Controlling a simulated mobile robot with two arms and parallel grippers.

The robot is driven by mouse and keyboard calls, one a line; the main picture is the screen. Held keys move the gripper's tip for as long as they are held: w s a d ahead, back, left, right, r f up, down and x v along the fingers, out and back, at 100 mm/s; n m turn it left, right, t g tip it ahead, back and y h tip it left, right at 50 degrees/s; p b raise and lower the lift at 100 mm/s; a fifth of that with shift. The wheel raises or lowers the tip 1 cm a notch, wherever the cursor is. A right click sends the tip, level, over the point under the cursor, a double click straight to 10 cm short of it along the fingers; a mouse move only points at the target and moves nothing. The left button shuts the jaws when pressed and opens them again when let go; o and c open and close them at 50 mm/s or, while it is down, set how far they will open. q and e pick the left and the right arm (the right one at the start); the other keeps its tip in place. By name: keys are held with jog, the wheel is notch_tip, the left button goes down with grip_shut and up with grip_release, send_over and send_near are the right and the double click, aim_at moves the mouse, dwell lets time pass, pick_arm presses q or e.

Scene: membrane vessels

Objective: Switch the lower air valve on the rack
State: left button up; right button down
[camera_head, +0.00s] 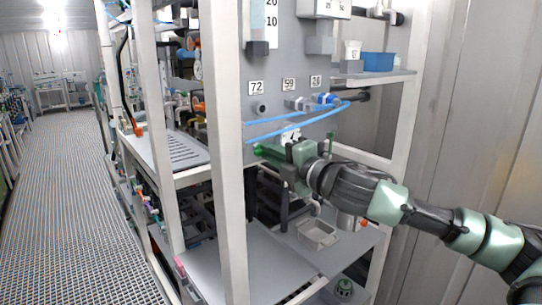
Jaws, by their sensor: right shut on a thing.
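The rack has a grey panel (284,62) with number labels and small fittings. My left gripper is not in view.
White rack posts (229,150) stand left of and right of the panel. A shelf at the upper right holds a blue container (378,61) and a white cup (352,50). A small tray (318,234) lies on the lower shelf. A grated walkway (80,190) is clear at left.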

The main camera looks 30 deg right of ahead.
jog(key=shift+m, duration=0.6)
jog(key=c, duration=1.5)
grip_release()
jog(key=shift+o, duration=0.2)
jog(key=s+b, duration=0.7)
jog(key=b, duration=0.3)
jog(key=shift+s+d+b, duration=0.3)
jog(key=shift+s+d, duration=0.05)
jog(key=shift+s, duration=0.05)
